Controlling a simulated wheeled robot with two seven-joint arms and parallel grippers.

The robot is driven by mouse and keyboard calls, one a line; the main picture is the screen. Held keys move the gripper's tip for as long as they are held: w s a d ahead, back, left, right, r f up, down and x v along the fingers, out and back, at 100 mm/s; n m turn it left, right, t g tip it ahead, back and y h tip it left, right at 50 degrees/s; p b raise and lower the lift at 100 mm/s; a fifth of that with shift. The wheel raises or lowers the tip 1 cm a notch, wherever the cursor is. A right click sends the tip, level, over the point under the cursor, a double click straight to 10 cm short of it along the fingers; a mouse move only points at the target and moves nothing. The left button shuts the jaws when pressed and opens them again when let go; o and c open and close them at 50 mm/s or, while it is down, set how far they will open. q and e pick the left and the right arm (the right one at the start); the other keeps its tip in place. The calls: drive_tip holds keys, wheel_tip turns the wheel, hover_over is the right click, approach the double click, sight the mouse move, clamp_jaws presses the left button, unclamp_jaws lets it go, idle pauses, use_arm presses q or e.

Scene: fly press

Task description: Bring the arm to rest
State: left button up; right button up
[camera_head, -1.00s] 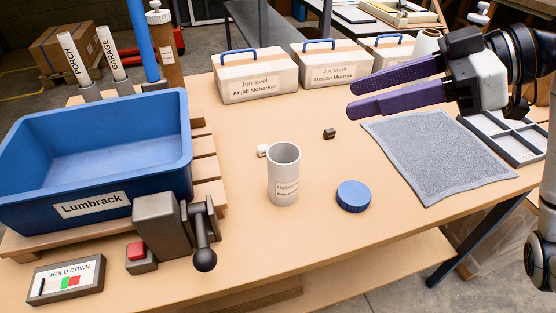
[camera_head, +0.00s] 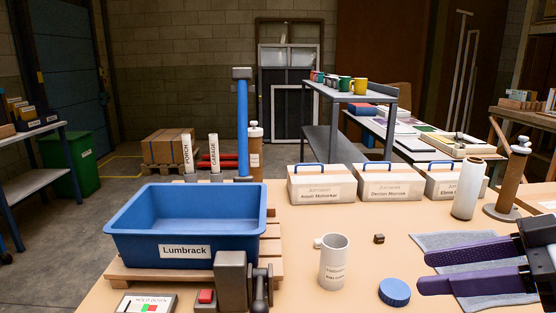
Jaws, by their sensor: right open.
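My right gripper (camera_head: 474,267) is at the lower right, over the grey mat (camera_head: 430,241). Its two purple fingers point left and stand apart, with nothing between them. The rest of my right arm is cut off by the picture's right edge. My left gripper is not in view. A grey cup (camera_head: 334,263) stands upright and open on the table, left of the fingers. A blue round lid (camera_head: 395,292) lies on the table between the cup and the fingers.
A blue Lumbrack tub (camera_head: 185,250) sits on wooden slats at the left, behind a grey lever device (camera_head: 233,284). Labelled boxes (camera_head: 322,190) stand along the back. A white cylinder (camera_head: 468,187) stands at the back right.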

wheel_tip(320, 180, down, 20)
drive_tip(key=a+m+h, duration=0.2)
drive_tip(key=m+h, duration=0.2)
drive_tip(key=s+f+m+g+h, duration=0.3)
drive_tip(key=s+f+m+h, duration=0.2)
drive_tip(key=s+f, duration=1.1)
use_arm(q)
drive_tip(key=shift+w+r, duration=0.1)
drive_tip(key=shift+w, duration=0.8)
use_arm(e)
drive_tip(key=w+a+f+t+y, duration=0.1)
drive_tip(key=a+f+t, duration=0.1)
drive_tip(key=f, duration=0.3)
drive_tip(key=w+a+f+t, duration=0.2)
drive_tip(key=f+t, duration=0.1)
drive_tip(key=f, duration=0.2)
drive_tip(key=shift+w+a+y, duration=0.25)
drive_tip(key=shift+a+y, duration=0.1)
drive_tip(key=shift+y, duration=0.05)
